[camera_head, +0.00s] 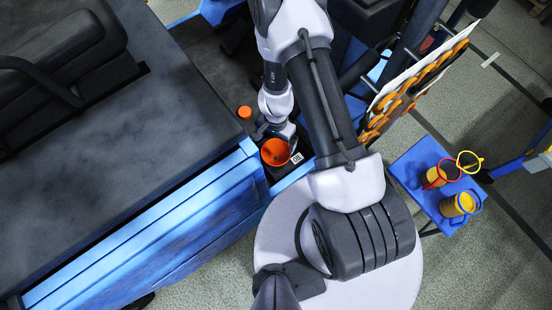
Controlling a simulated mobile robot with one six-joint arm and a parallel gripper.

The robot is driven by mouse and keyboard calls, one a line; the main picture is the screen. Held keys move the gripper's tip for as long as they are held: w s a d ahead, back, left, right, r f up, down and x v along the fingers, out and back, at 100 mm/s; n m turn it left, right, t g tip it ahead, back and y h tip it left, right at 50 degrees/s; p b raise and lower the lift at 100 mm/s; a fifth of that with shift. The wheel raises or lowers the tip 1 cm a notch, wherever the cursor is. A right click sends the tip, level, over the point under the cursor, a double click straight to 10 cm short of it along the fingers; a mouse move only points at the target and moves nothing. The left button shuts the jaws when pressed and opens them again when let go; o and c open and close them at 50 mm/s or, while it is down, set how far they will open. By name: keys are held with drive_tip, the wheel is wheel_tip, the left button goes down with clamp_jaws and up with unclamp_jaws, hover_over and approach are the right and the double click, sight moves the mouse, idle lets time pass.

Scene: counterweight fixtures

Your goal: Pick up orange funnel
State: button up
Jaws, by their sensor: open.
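The orange funnel (275,152) stands in the middle of the head view, its round mouth facing up, on a dark surface at the end of the blue-edged bench. My gripper (276,136) is right at the funnel's far rim, with my arm's white wrist above it. The jaws are open, but the fingers are small and partly hidden by my wrist. I cannot tell whether they touch the funnel. The funnel's lower part is hidden from this angle.
A small orange cap (244,112) is just left of my wrist. A black-and-white marker (297,158) is beside the funnel. The dark bench top (110,150) fills the left. At right, a blue stand (408,169) holds yellow containers, below a board with orange rings (398,104).

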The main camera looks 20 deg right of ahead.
drive_tip(key=b, duration=1)
hover_over(276, 159)
wheel_tip(276, 159, down, 12)
drive_tip(key=shift+w+r, duration=0.1)
drive_tip(key=shift+r, duration=0.15)
drive_tip(key=shift+r+p, duration=0.3)
drive_tip(key=shift+p, duration=0.2)
drive_tip(key=shift+d+r, duration=0.1)
drive_tip(key=c, duration=1.1)
